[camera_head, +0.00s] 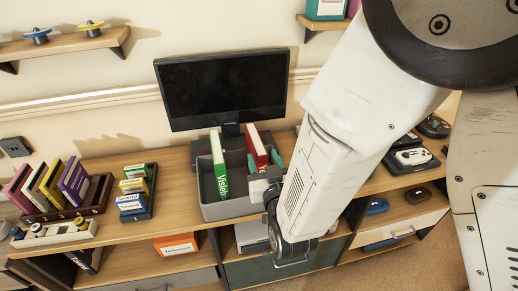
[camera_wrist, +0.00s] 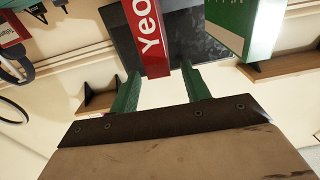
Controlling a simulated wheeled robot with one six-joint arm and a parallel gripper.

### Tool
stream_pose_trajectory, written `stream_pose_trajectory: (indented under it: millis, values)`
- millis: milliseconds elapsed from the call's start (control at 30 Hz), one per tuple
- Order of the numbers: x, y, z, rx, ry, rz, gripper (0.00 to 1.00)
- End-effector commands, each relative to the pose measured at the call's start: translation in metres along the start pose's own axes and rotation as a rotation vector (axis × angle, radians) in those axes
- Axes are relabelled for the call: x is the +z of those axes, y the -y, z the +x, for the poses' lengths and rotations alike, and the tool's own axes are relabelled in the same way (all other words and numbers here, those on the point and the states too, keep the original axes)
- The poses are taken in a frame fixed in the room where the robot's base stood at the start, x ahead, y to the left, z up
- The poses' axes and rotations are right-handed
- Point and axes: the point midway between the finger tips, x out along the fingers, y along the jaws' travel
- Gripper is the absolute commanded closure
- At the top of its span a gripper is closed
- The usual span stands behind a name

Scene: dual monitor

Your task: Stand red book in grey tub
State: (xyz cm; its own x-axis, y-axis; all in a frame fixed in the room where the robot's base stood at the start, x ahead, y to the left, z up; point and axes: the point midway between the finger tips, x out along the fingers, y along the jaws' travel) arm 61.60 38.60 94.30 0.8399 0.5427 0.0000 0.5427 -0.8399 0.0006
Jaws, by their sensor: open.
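The grey tub (camera_head: 232,209) stands on the desk in front of the monitor. The red book (camera_head: 254,143) stands upright in its right part, leaning slightly. In the wrist view the red book (camera_wrist: 147,38) shows white lettering on its spine. A green book (camera_head: 218,165) stands in the tub's left part; a green book also shows in the wrist view (camera_wrist: 231,22). My gripper (camera_head: 265,162) is open at the tub's right side, its green fingers on either side of the red book. In the wrist view the gripper (camera_wrist: 163,76) shows gaps inside the fingers. The book's lower end is hidden.
The black monitor (camera_head: 222,88) stands close behind the tub. A book rack (camera_head: 70,208) and a small holder (camera_head: 137,205) are to the left. The desk between holder and tub is clear.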

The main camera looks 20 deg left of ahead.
Motion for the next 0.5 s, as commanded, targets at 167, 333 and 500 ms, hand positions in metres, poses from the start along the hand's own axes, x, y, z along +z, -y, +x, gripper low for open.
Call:
stream_pose_trajectory:
  millis: [167,333,500]
  values:
    - [0.000,0.001,-0.035,-0.002,0.000,-0.002,0.53]
    - [0.000,0.000,-0.053,-0.001,0.000,0.000,0.53]
    - [0.000,0.000,-0.057,-0.001,0.000,0.000,0.53]
